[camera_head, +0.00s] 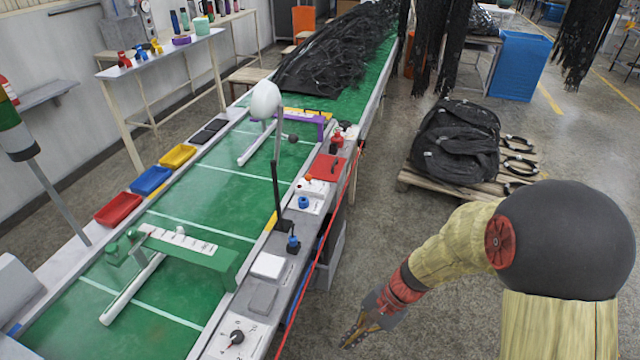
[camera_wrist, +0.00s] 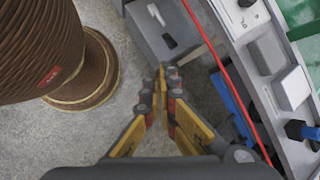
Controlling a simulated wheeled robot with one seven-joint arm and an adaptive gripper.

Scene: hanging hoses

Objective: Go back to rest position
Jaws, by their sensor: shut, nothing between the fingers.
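My gripper (camera_head: 352,336) hangs low at the bottom of the head view, over the floor to the right of the green conveyor table (camera_head: 210,195). My arm reaches down to it from the right. In the wrist view, my gripper (camera_wrist: 168,82) has yellow fingers with their dark tips together and nothing between them. It points toward the side of the table and is apart from it.
A red cord (camera_head: 319,240) runs along the table's near edge, also seen in the wrist view (camera_wrist: 228,85). A large brown ribbed cylinder (camera_wrist: 40,45) stands left in the wrist view. Black bags (camera_head: 455,140) lie on a pallet. Black hoses (camera_head: 440,45) hang behind. Floor between is clear.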

